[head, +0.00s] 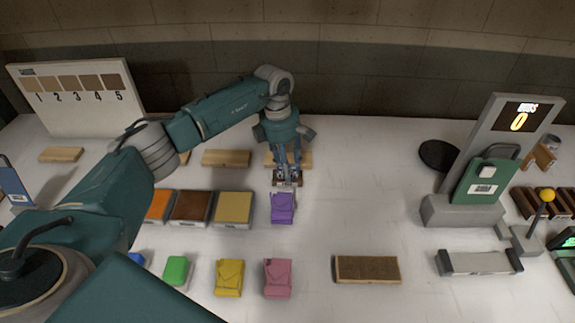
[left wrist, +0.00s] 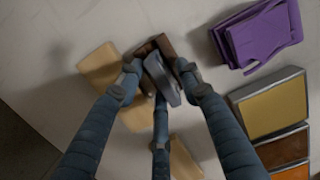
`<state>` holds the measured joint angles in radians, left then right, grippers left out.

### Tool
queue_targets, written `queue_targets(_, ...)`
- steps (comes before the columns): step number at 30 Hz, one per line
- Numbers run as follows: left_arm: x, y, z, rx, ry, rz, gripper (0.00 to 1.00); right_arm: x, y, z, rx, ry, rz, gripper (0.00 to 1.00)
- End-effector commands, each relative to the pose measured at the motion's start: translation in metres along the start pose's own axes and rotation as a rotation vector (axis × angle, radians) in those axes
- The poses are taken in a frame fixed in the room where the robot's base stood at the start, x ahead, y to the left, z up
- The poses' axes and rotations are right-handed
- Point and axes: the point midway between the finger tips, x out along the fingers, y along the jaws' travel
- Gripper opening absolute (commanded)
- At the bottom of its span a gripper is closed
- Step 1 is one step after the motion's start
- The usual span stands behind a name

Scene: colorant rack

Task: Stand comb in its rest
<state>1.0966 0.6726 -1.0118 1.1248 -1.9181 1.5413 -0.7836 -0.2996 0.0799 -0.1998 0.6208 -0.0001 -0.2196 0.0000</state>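My left gripper (head: 287,180) reaches down over the back middle of the table, just behind a purple folded item (head: 282,208). In the left wrist view its fingers (left wrist: 160,75) press in from the sides on a small brown-and-grey piece, which looks like the comb (left wrist: 165,82). Its teeth cannot be made out. A pale wooden block (head: 302,158) lies right behind the gripper, partly hidden by the fingers. Whether this block is the comb's rest cannot be told. My right gripper is not in view.
Orange, brown and yellow pads (head: 234,208) sit left of the purple item. Yellow (head: 229,278) and pink (head: 278,278) folded items lie in front. A brown textured board (head: 367,269) lies front right. A grey display stand (head: 462,211) stands at right.

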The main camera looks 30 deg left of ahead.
Motion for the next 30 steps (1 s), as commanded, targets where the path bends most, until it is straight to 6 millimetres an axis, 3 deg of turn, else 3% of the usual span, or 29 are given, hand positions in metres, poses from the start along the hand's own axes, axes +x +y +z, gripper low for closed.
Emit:
queue_targets(8,-0.008,0.001,0.0,0.0,-0.001,0.002,0.36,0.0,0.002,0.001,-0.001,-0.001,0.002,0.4)
queue_targets(21,-0.094,0.001,0.0,0.0,-0.002,0.004,0.36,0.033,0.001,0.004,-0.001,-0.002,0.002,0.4)
queue_targets(30,-0.123,0.0,0.001,0.0,-0.001,0.0,0.36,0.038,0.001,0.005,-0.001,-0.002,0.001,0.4)
